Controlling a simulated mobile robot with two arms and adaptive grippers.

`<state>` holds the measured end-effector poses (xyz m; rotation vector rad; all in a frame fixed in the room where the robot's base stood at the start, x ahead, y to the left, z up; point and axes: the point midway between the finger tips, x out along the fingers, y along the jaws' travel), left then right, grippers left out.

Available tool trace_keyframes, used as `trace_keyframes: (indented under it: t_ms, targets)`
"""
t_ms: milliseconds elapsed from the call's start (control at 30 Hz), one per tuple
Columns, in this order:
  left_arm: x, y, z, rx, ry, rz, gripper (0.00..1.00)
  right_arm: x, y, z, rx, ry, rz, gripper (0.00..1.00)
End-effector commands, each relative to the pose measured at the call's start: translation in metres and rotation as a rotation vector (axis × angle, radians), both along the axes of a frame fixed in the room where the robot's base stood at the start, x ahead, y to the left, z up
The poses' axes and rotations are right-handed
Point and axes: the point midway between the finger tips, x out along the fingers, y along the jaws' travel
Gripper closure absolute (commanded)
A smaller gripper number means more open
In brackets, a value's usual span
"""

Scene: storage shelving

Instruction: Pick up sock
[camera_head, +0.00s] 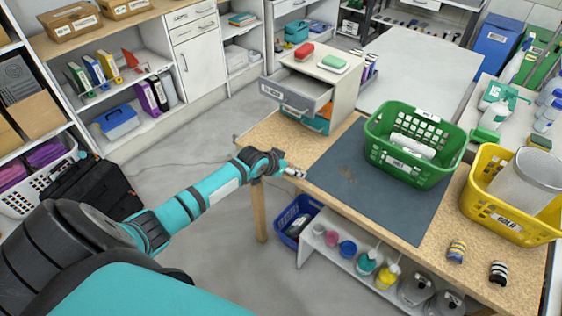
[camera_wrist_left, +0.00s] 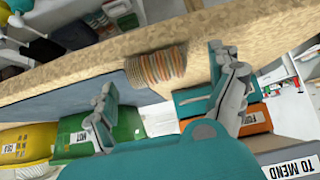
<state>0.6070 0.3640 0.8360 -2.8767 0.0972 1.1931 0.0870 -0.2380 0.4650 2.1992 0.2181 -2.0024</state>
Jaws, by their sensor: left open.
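A rolled sock with orange, beige and grey stripes (camera_wrist_left: 155,67) lies on the wooden tabletop in the left wrist view. My left gripper (camera_wrist_left: 168,95) is open, its two fingers apart with the sock between and beyond them; nothing is held. In the head view my left gripper (camera_head: 288,171) is at the table's left edge, and I cannot clearly make out this sock there. Two other rolled socks, one yellow and dark striped (camera_head: 456,251) and one black and white (camera_head: 498,272), lie at the near right of the table. My right gripper is not in view.
A green basket (camera_head: 378,158) stands on the dark mat (camera_head: 345,178), and a yellow basket (camera_head: 500,226) is to its right. A drawer unit with an open grey drawer (camera_head: 287,101) stands behind my gripper. A blue crate (camera_head: 297,221) sits below the table.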

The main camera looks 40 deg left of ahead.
Motion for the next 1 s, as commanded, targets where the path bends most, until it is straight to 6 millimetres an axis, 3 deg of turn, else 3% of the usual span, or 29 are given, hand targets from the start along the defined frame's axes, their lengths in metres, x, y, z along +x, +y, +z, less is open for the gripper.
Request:
trace_keyframes:
  t_ms: [600,1000]
  targets:
    - [-0.074,0.005,0.073,0.002,0.003,-0.001,0.08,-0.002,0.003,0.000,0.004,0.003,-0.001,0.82]
    - [-0.080,0.006,0.079,0.000,0.002,0.000,0.08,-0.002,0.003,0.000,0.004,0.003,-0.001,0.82]
